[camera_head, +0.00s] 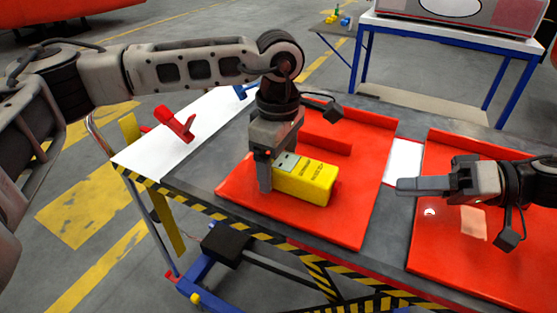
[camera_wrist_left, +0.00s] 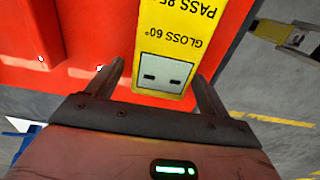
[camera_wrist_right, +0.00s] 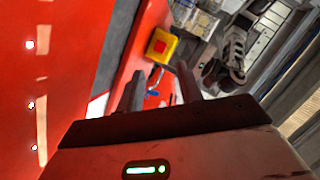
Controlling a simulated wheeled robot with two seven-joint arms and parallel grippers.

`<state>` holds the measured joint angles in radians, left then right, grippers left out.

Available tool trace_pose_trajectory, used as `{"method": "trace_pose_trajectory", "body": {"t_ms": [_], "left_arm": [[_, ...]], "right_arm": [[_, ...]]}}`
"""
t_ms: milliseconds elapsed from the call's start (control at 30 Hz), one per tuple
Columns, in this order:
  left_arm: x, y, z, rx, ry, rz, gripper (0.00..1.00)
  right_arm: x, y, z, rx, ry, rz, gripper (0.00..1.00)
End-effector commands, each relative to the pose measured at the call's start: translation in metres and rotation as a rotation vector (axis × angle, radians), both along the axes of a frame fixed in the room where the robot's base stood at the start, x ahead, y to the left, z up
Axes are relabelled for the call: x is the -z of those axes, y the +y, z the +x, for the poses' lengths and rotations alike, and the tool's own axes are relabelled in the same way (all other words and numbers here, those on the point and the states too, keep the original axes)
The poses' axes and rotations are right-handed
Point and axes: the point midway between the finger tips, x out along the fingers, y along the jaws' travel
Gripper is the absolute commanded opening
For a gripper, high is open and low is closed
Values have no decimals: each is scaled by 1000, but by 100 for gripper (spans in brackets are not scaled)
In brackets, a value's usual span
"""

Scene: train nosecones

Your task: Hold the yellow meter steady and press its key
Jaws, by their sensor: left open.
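The yellow meter (camera_head: 318,182) lies on the left red panel, with a grey display on its near-left end and black print. My left gripper (camera_head: 270,172) is open at that display end. In the left wrist view, the meter (camera_wrist_left: 172,45) reaches between the left gripper's two fingers (camera_wrist_left: 162,85), apparently with gaps at both sides. The right wrist view shows the meter (camera_wrist_right: 172,42) with a red key (camera_wrist_right: 159,46) on its facing end. My right gripper (camera_head: 402,186) is to the right of the meter, apart from it. Its fingers (camera_wrist_right: 160,75) are partly apart and empty.
The left red panel (camera_head: 345,222) has a raised red ridge (camera_head: 325,138) behind the meter. A second red panel (camera_head: 450,262) lies under my right gripper. A white sheet (camera_head: 402,160) lies between them. A red clamp (camera_head: 175,122) is at the table's left. The panel's front area is clear.

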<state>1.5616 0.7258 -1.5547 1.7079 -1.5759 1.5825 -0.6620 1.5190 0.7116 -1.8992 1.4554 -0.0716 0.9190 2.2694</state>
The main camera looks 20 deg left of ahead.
Motion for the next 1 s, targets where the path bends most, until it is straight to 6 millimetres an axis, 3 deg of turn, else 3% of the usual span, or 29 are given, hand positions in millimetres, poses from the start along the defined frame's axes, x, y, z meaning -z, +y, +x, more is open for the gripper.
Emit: {"method": "trace_pose_trajectory", "body": {"t_ms": [233,267,467,1000], "left_arm": [[1,0,0,0,0,0,80],[1,0,0,0,0,0,74],[0,0,0,0,-1,0,20],[1,0,0,0,-1,-1,20]], "right_arm": [[0,0,0,0,0,0,36],[0,0,0,0,0,0,36],[0,0,0,0,0,0,36],[2,0,0,0,0,0,36]]}}
